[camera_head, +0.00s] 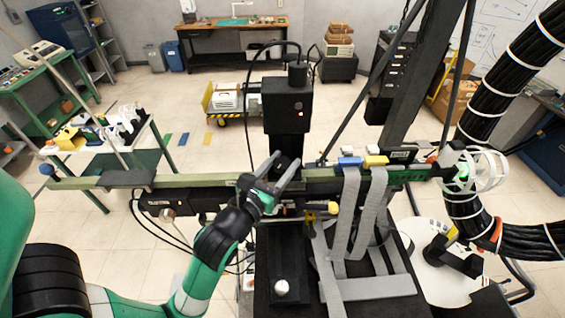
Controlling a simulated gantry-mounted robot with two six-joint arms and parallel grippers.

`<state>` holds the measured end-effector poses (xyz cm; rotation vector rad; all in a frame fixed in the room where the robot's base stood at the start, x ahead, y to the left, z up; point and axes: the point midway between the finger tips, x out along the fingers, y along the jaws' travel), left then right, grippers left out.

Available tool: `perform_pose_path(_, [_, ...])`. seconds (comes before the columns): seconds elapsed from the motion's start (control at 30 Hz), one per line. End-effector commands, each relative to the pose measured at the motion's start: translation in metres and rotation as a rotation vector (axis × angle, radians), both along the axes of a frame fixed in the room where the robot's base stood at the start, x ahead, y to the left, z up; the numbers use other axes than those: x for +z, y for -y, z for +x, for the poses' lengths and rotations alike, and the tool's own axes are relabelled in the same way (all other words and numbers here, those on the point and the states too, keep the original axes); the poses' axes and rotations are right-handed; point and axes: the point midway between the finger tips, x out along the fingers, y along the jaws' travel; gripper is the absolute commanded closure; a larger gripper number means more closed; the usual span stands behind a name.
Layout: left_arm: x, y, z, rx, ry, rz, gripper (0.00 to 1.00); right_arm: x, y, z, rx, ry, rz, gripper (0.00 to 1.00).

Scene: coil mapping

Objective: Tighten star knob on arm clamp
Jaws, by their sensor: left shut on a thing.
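My left arm comes in from the lower left, and its gripper (284,158) is at the middle of the picture with two grey fingers. The fingers sit on either side of a small dark knob (284,168) and are shut on it. The knob is at the foot of an upright black block (290,104), just above a long green horizontal arm (217,179). The knob's star shape is too small and too covered by the fingers to make out. My right gripper is not in view.
Grey straps (347,215) hang over the bar right of the gripper. A white round cage-like part (487,170) is at the bar's right end. A thick black cable bundle (497,90) curves down the right side. A white-topped cart (105,150) stands left; open floor lies behind.

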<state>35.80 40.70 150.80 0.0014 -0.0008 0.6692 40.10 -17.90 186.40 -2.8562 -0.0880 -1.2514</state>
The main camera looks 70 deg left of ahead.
Motion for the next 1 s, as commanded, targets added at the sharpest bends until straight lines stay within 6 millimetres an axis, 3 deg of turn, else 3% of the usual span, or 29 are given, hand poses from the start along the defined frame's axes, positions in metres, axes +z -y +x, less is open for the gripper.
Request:
perform_pose_path(0.57, [-0.0001, 0.0013, 0.001, -0.042, -0.001, 0.001, 1.0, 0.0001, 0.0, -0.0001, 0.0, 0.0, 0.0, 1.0])
perform_pose_path(0.6, [-0.0001, 0.0013, 0.001, -0.041, -0.001, 0.001, 0.41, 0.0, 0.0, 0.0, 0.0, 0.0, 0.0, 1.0])
perform_pose_path(0.73, [-0.0002, 0.001, 0.0009, -0.041, -0.001, 0.001, 0.18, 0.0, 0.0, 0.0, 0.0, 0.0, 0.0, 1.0])
perform_pose_path(1.0, [-0.0005, 0.0005, 0.0007, -0.038, -0.001, 0.0, 0.18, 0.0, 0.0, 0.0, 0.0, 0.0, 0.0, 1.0])
